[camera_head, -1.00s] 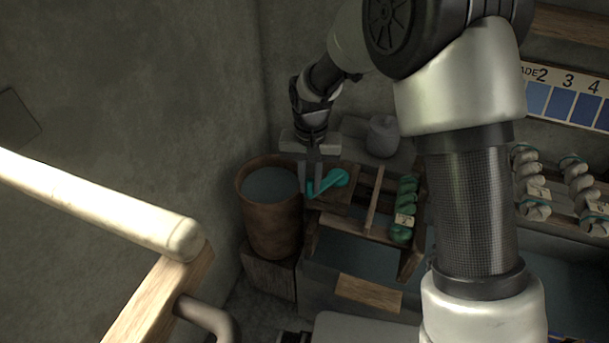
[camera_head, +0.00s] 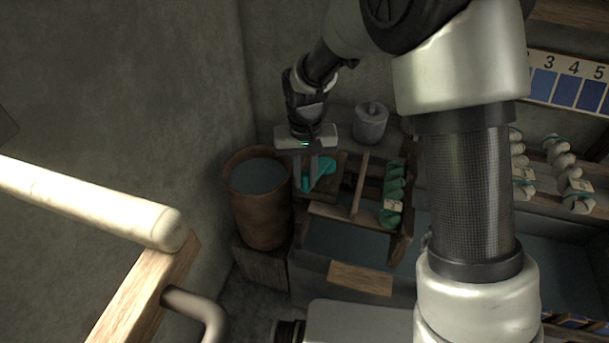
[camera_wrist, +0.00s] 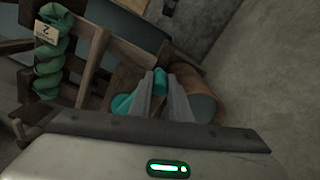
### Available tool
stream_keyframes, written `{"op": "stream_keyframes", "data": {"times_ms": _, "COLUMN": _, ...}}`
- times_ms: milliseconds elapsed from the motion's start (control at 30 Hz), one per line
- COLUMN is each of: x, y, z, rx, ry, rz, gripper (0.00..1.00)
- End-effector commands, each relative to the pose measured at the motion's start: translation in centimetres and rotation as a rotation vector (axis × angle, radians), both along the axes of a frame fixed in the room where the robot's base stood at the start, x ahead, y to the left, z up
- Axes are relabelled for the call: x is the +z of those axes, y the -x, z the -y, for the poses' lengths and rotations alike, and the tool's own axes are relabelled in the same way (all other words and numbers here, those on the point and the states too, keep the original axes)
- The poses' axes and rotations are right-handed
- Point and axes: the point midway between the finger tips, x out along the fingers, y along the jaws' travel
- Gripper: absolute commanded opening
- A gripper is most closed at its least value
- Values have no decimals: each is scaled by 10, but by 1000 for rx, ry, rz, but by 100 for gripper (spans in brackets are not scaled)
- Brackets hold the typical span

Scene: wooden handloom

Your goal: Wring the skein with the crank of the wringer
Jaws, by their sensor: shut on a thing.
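The wringer (camera_head: 356,190) is a wooden frame over a trough, with a teal crank (camera_head: 325,166) at its left end. A twisted green skein (camera_head: 393,190) with a paper tag hangs at its right side. The skein also shows in the wrist view (camera_wrist: 48,72), its tag reading 2. My gripper (camera_head: 311,184) points down at the crank's outer end and is shut on its handle. In the wrist view, teal shows between and beside my fingers (camera_wrist: 168,82); the fingers partly hide the crank.
A brown bucket (camera_head: 262,215) of dark liquid stands close left of the crank. A grey lidded jar (camera_head: 370,122) sits behind the wringer. Pale skeins (camera_head: 564,165) hang at the right. A pale roller on a wooden beam (camera_head: 90,205) is in the left foreground.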

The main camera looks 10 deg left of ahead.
Motion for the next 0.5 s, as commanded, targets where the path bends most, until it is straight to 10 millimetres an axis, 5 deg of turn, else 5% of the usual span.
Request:
{"op": "stream_keyframes", "data": {"times_ms": 133, "x": 0, "y": 0, "z": 3, "rx": -5, "ry": 5, "rz": -2, "gripper": 36}}
{"op": "stream_keyframes", "data": {"times_ms": 500, "x": 5, "y": -1, "z": 1, "rx": -2, "ry": 2, "rz": 1, "gripper": 36}}
